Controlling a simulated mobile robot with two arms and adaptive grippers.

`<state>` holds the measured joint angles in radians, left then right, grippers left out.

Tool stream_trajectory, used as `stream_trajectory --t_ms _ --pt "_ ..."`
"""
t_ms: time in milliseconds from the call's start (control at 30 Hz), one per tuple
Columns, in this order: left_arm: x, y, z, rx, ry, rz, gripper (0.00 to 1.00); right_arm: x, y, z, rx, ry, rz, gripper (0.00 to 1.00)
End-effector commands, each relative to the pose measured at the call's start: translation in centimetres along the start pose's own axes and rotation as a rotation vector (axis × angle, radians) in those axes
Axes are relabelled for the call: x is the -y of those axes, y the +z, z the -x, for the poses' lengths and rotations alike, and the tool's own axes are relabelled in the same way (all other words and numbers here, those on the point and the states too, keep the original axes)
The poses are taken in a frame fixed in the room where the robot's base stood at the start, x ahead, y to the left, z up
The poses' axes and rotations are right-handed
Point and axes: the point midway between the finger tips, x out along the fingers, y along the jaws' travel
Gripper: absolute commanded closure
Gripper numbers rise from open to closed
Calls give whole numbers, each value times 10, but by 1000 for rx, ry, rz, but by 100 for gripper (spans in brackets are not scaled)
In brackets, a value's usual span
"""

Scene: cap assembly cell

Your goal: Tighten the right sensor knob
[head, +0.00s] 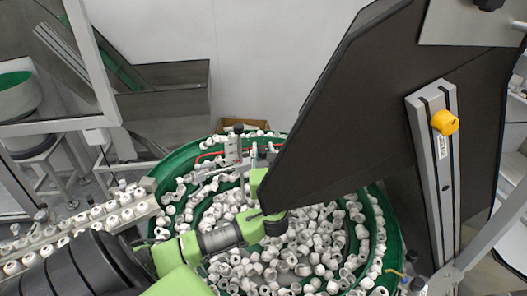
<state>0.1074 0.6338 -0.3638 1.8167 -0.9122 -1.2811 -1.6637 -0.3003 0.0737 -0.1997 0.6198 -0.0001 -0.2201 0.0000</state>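A sensor bracket (233,150) with a dark knob (238,129) on top stands at the far rim of the green bowl. Small fittings sit to its right, partly cut off by a dark panel; I cannot tell whether one is the right sensor knob. A yellow round knob (445,122) sits on a grey metal profile at the right. My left arm, green and grey, reaches from the lower left over the bowl. Its dark end (275,224) is by the panel's lower edge, apart from the bracket; its fingers cannot be made out. My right gripper is not in view.
The green bowl (178,161) holds many white caps. A conveyor row of caps (110,215) runs in from the left. The large dark panel (375,95) covers the upper right. A metal frame post (93,62) stands at the left.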

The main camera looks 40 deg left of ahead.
Motion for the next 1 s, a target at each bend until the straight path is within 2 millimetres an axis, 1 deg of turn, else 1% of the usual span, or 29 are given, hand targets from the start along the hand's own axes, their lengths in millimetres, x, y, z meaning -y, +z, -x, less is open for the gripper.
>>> stream_trajectory --t_ms 167,400,600,733,1000 --pt "-2 -1 -1 2 -38 -5 97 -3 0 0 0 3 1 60" --pt "-3 -1 -1 4 -245 -11 97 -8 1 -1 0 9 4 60" --pt "-2 -1 -1 3 -374 -6 97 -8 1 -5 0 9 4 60" --pt "0 0 0 0 -408 -2 97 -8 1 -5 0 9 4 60" --pt "0 0 0 0 -410 0 97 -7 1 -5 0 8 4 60"
